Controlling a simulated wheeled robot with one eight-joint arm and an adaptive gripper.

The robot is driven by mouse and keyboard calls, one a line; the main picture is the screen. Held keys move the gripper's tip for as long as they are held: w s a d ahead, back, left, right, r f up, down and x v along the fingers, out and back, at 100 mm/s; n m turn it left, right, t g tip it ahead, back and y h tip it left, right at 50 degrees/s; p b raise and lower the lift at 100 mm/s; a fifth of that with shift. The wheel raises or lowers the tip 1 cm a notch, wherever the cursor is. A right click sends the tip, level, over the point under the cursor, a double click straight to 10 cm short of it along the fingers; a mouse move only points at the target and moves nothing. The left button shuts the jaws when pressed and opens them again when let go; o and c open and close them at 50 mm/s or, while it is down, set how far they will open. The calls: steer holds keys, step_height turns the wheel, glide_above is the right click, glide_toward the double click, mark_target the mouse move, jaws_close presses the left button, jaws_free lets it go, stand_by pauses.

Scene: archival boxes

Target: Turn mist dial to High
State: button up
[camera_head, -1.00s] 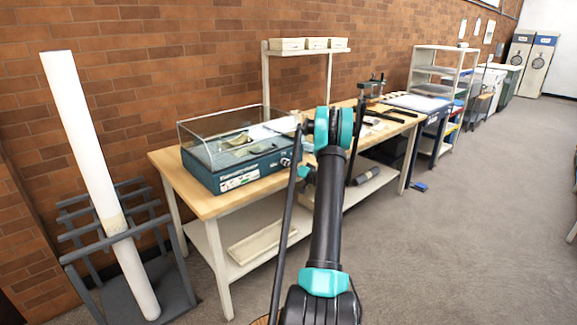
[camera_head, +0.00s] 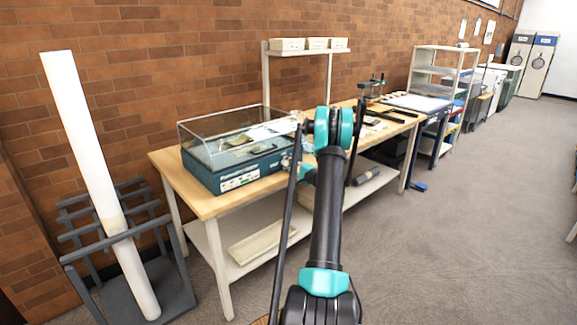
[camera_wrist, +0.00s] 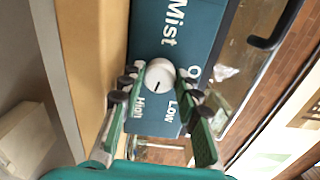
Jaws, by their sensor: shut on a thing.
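The mist dial (camera_wrist: 161,70) is a small round white knob with a dark pointer mark, on the dark blue-green panel (camera_wrist: 150,20) marked "Mist". The words "High" and "Low" are beside it. The mark points to the lower left in the wrist view, on the "High" side. My gripper (camera_wrist: 161,80) is shut on the dial, with one finger on each side. In the head view the panel belongs to a blue-green case (camera_head: 205,178) with a clear cover; my arm partly hides its right end.
The case stands on a wooden-topped table (camera_head: 180,183) with a lower shelf holding a pale tray (camera_head: 262,240). A rack with a tall white roll (camera_head: 85,140) stands at the left. Grey floor (camera_head: 470,240) is clear at the right.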

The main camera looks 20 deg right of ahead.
steer(key=shift+m, duration=1.7)
steer(key=o, duration=1.2)
steer(key=shift+c, duration=0.2)
steer(key=shift+s+d, duration=0.1)
steer(key=shift+s, duration=0.05)
steer(key=v, duration=0.8)
steer(key=shift+r, duration=0.1)
